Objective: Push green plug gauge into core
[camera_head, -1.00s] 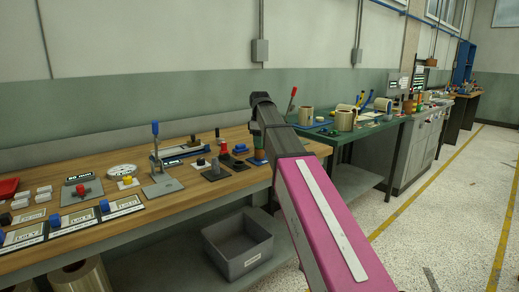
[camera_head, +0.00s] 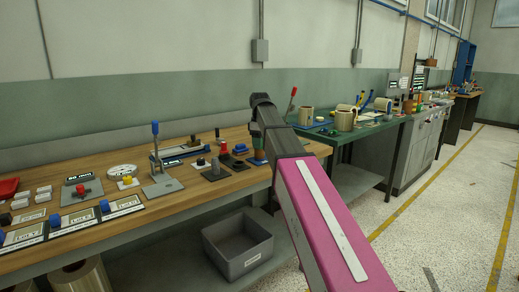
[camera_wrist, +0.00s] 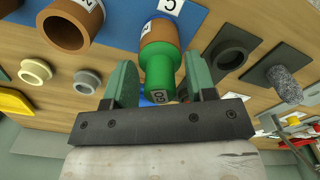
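The green plug gauge (camera_wrist: 163,74) shows in the middle of the wrist view, with a label on its near end that seems to read GO. Its far end meets the brown core (camera_wrist: 160,33), and it appears at least partly inside; the depth is hidden. The core stands on a blue board (camera_wrist: 193,17) beside a tag marked C. My gripper (camera_wrist: 160,80) has its two green fingers on either side of the gauge, with narrow gaps visible, so it looks open. In the head view my arm hides most of the gripper above the bench.
Another brown core (camera_wrist: 72,22) is at the wrist view's upper left. A dark ring (camera_wrist: 232,50) and a dark plate with a grey knurled cylinder (camera_wrist: 284,82) are to the right. A lever press (camera_head: 158,160) stands on the wooden bench, with a grey bin (camera_head: 238,245) below.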

